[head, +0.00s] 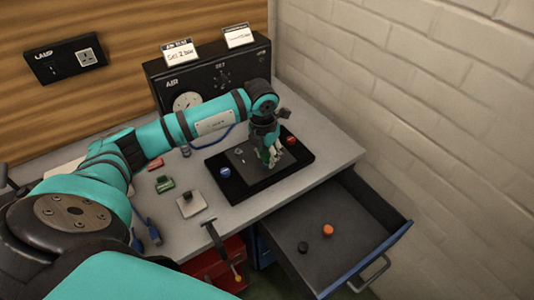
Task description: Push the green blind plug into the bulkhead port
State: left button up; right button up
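My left arm reaches across the bench, and its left gripper (268,157) points down over a grey block on a black tray (238,190). A small green piece (264,155) shows at the fingers; it may be the green blind plug. The fingers are too small and overlapped to tell whether they are shut on it. The bulkhead port cannot be made out; the gripper covers part of the block. A blue fitting (225,172) and a red fitting (291,141) sit at opposite ends of the tray. My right gripper is not in view.
A black AIR panel (230,75) with a gauge stands behind. Small red (156,163) and green (164,184) items and a pale block (190,204) lie left of the tray. An open drawer (350,225) at lower right holds an orange cap (328,230) and a black one (303,247).

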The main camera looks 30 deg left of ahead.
pick_arm(q)
jog(key=o, duration=0.3)
jog(key=r, duration=0.4)
jog(key=s+r, duration=0.1)
jog(key=r, duration=0.7)
jog(key=shift+s, duration=0.2)
